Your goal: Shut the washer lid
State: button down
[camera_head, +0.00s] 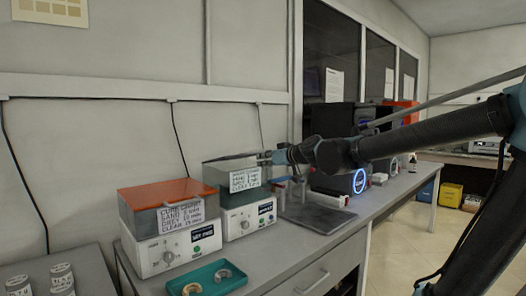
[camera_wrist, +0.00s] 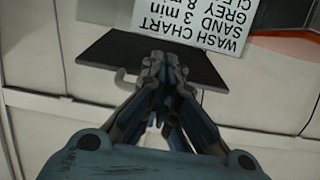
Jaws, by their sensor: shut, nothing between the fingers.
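The washer (camera_head: 238,215) is a white-based box with a dial, a greenish upper part and a "WASH CHART" label (camera_head: 245,180). Its dark lid (camera_head: 232,157) shows nearly edge-on as a thin plate along the top; I cannot tell whether it is fully down. In the wrist view, which looks upside down, the lid (camera_wrist: 105,52) is a dark panel with a small hooked grey piece at its edge, beside the label (camera_wrist: 195,28). My gripper (camera_head: 264,158) is shut and empty at the lid's right end. Its fingertips (camera_wrist: 160,62) overlap the lid; contact is unclear.
A similar unit with an orange lid (camera_head: 160,193) and a "CURE CHART" label stands left of the washer. A teal tray (camera_head: 233,282) with two curved pieces lies in front. A grey plate (camera_head: 318,218) and dark machines with blue-lit rings stand to the right.

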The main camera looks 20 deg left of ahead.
jog(key=shift+f, duration=0.95)
dwell(0.8)
jog(key=f+v, duration=0.1)
jog(key=v, duration=0.8)
jog(key=w+a+r+g+h, duration=0.3)
jog(key=a+r+h, duration=0.2)
jog(key=r, duration=0.5)
jog(key=w+a+r+g+h, duration=0.3)
jog(key=a+r+h, duration=0.25)
jog(key=r, duration=0.45)
jog(key=s+d+x, duration=0.1)
jog(key=x, duration=1.1)
jog(key=shift+s+f+y, duration=0.2)
jog(key=shift+f+y, duration=0.25)
jog(key=shift+f, duration=0.1)
